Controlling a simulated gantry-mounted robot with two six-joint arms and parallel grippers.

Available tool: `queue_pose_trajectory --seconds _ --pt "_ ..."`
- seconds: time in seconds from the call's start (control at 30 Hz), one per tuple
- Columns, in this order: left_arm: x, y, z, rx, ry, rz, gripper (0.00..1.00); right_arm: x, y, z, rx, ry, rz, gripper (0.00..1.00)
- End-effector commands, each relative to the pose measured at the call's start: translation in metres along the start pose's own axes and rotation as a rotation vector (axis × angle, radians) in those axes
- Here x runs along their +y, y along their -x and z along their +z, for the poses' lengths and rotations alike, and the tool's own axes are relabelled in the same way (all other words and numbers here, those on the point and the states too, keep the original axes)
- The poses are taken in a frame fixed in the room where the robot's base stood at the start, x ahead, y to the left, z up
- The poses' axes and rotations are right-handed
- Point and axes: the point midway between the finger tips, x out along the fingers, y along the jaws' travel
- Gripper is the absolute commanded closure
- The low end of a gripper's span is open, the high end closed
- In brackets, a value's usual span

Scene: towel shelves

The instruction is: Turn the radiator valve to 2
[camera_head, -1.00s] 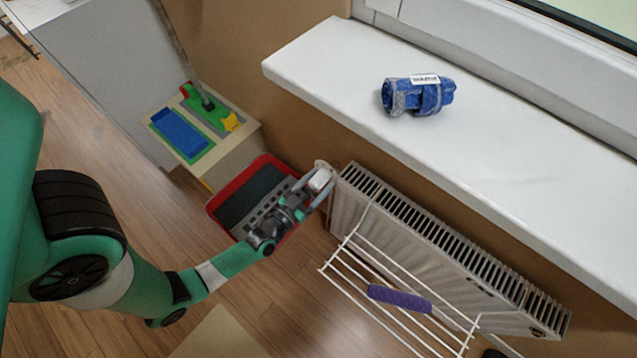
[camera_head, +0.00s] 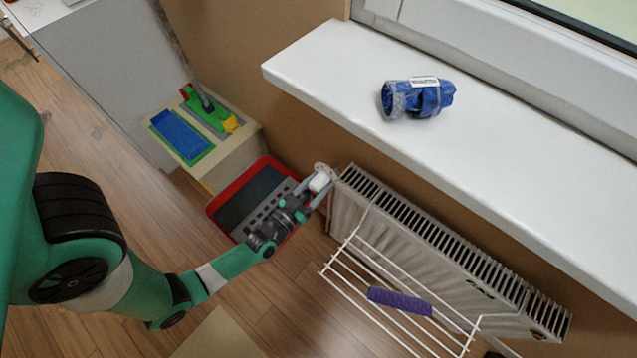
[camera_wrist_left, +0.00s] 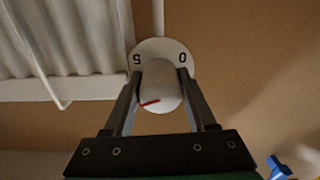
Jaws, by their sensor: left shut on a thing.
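The radiator valve (camera_head: 320,182) is a white knob at the left end of the white radiator (camera_head: 400,240). In the left wrist view the knob (camera_wrist_left: 159,88) sits in front of a round white dial; the digits 5 and 0 show on its upper part. A red mark is on the knob's lower left side. Other digits are hidden. My left gripper (camera_head: 317,190) is shut on the knob, with one finger on each side, as the left wrist view (camera_wrist_left: 158,92) shows. My right gripper is not in view.
A white wire rack (camera_head: 340,268) with a purple roll (camera_head: 400,300) hangs at the radiator's front. A red-rimmed tray (camera_head: 213,207) lies below my left gripper. The white windowsill (camera_head: 520,150) overhangs the radiator and bears a blue bundle (camera_head: 432,97).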

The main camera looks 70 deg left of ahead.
Motion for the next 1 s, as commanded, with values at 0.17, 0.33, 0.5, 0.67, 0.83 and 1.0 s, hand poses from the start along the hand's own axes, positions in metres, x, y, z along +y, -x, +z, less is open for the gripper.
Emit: queue_pose_trajectory --seconds 0.17,0.33,0.5,0.67,0.83,1.0 --pt "0.0 0.0 0.001 0.0 0.1 0.0 0.99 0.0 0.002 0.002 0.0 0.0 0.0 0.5" --pt "0.001 0.0 0.001 0.0 0.24 0.0 0.99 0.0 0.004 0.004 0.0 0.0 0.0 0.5" --pt "0.001 0.001 0.002 -0.001 0.402 0.0 0.99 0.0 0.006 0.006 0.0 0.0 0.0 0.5" --pt "0.001 0.0 0.001 0.0 0.554 0.001 0.99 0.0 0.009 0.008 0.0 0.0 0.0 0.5" --pt "0.002 0.0 0.001 0.0 0.715 0.001 0.99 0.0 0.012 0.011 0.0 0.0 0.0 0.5" --pt "0.002 0.0 0.001 0.0 0.877 0.001 0.99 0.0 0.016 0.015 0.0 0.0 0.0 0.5"
